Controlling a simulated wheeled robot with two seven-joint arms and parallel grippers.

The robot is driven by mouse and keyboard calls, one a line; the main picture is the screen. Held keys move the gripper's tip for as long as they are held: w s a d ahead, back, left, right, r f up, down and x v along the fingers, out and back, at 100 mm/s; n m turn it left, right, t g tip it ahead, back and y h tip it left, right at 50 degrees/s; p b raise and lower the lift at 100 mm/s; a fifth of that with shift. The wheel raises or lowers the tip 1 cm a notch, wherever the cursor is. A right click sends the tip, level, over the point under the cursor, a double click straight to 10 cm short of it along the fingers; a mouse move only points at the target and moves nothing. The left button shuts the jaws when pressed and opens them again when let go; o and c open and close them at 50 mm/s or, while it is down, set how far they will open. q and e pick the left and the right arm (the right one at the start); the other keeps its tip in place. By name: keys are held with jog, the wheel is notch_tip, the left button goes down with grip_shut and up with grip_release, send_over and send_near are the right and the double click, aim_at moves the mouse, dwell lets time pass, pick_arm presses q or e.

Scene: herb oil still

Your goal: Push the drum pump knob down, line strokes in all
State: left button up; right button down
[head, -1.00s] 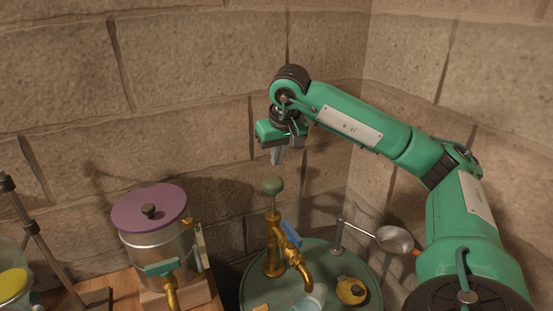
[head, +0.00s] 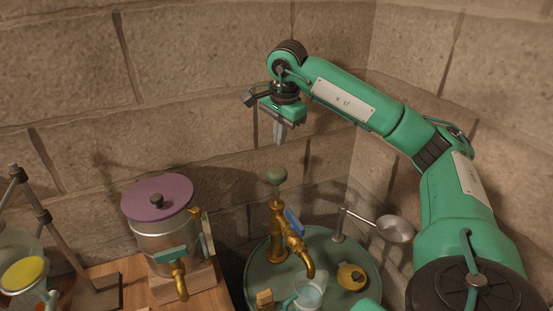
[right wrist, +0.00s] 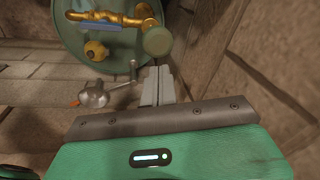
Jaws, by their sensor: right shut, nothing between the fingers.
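The drum pump's round green knob (head: 276,175) sits on a thin rod above the brass pump body (head: 277,235). The pump stands on the round green drum top (head: 338,245), and its spout curves down to the right over a clear jug (head: 308,293). My right gripper (head: 279,141) is shut and empty, pointing down a little above the knob, with a visible gap. In the right wrist view the knob (right wrist: 156,41) appears just past the shut fingertips (right wrist: 158,68). My left gripper is not in view.
A metal pot with a purple lid (head: 180,197) stands left. Stone walls close in behind and right.

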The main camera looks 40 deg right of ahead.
jog(key=r+m+p, duration=0.1)
jog(key=m, duration=0.6)
jog(key=w+r+m+g+p, duration=0.1)
jog(key=r+m, duration=0.1)
jog(key=m, duration=0.5)
jog(key=w+r+m+p, duration=0.1)
jog(key=m+p, duration=0.1)
jog(key=m, duration=0.6)
jog(key=shift+d+r+g+y, duration=0.3)
jog(key=shift+r+g, duration=0.1)
jog(key=shift+s+f, duration=0.1)
jog(key=b, duration=0.1)
send_near(277, 170)
jog(key=shift+a, duration=0.15)
notch_tip(277, 170, down, 5)
jog(key=shift+s+f+p, duration=0.1)
jog(key=shift+f+p, duration=0.05)
jog(key=shift+p, duration=0.7)
jog(key=shift+f, duration=0.8)
